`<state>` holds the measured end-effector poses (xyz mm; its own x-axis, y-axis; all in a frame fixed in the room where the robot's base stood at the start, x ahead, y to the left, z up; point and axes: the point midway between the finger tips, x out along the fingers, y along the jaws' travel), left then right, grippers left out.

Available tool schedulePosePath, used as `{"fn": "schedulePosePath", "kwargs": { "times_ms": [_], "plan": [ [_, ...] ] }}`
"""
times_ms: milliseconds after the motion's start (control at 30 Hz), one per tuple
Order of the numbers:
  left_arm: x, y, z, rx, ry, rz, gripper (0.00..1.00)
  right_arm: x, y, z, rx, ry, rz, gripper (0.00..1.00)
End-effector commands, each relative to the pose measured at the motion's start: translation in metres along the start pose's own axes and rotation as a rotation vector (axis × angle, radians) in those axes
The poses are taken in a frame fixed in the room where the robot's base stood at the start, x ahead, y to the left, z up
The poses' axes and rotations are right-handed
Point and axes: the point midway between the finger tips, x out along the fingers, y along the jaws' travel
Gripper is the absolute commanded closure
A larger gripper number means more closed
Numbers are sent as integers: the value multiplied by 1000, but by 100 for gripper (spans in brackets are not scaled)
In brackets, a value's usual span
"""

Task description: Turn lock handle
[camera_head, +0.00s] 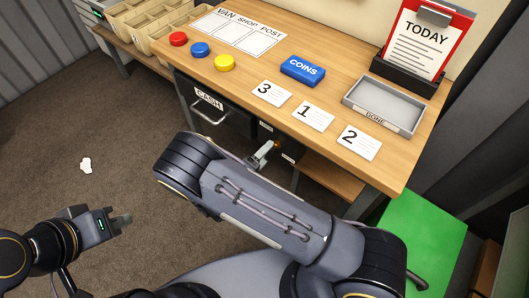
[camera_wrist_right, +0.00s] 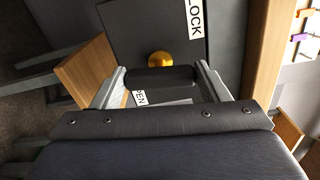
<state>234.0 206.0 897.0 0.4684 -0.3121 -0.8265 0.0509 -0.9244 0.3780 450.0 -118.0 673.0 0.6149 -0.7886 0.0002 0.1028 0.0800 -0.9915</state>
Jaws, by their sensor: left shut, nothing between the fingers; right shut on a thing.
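The lock handle (camera_wrist_right: 165,78) is a dark rounded bar beside a gold knob (camera_wrist_right: 160,59) in the right wrist view. My right gripper (camera_wrist_right: 166,88) is shut on the bar, one finger at each end. A white LOCK label (camera_wrist_right: 195,19) is beyond the handle; a partly hidden OPEN label (camera_wrist_right: 140,97) is on the near side. My left gripper (camera_head: 124,219) is shut and empty above the floor at the left.
A black CASH drawer (camera_head: 209,108) with a metal pull is under the wooden desk (camera_head: 330,75). Open carpet lies at the left.

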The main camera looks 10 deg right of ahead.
Motion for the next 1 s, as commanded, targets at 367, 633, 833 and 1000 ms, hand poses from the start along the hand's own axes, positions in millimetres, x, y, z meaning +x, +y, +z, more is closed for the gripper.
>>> {"fn": "schedulePosePath", "kwargs": {
  "times_ms": [367,633,833,1000],
  "plan": [
    [-4,2,-2,0,0,0,100,-1,1,0,-133,0,2,55],
    [-4,2,-2,0,0,0,100,-1,2,0,-150,-1,3,54],
    [-4,2,-2,0,0,0,100,-1,2,0,-151,-1,3,54],
    [-4,2,-2,0,0,0,100,-1,2,0,-149,-1,2,13]
  ]
}}
